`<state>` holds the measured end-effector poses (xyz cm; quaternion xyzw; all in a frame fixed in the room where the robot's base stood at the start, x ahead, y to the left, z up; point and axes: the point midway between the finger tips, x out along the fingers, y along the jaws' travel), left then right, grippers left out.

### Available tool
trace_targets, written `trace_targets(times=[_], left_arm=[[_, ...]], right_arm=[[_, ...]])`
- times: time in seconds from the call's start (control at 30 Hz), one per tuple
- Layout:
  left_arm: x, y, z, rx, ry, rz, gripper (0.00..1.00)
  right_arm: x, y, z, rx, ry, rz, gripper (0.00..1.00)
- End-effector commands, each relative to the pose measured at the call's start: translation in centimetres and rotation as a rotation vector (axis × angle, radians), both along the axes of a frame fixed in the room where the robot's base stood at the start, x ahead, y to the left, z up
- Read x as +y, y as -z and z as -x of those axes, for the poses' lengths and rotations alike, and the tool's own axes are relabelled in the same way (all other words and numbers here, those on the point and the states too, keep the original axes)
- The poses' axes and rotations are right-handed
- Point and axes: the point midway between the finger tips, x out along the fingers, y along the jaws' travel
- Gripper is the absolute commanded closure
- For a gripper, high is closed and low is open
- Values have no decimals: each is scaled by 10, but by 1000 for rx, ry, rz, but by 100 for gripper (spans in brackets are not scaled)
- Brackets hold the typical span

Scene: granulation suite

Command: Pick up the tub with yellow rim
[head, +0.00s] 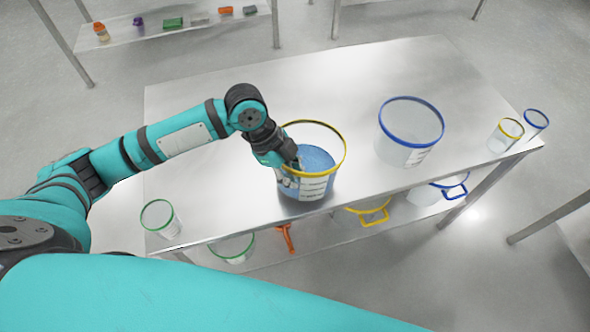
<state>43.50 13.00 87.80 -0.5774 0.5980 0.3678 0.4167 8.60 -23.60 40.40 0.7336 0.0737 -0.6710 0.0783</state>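The tub with yellow rim (312,187) stands upright near the front edge of the steel table in the head view. It is clear, with a white label and blue contents. My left gripper (291,167) reaches down at the tub's left side and overlaps its wall and the left part of its rim. The fingers are small and partly lost against the tub, so I cannot tell whether they are closed on the wall. The tub appears to rest on the table. My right gripper is out of view.
A larger blue-rimmed tub (408,135) stands to the right. A small yellow-rimmed beaker (504,137) and a blue-rimmed one (533,127) are at the right end, a green-rimmed beaker (161,222) at front left. The table's back middle (300,85) is clear.

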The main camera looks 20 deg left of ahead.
Motion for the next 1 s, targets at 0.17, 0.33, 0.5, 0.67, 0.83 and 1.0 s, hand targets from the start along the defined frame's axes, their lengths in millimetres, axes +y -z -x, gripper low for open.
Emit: trace_targets(times=[0.17,0.33,0.5,0.67,0.83,1.0], left_arm=[[-4,-4,44,-7,4,1,100],[-9,-9,86,-6,3,2,100],[-12,-12,114,-7,1,2,100],[-13,-14,127,-6,0,1,100],[-14,-15,130,-7,-2,2,100],[-14,-15,130,-7,-2,2,100]], right_arm=[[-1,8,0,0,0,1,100],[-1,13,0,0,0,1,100],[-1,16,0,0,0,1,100],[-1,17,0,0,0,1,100],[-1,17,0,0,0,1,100],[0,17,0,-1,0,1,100]])
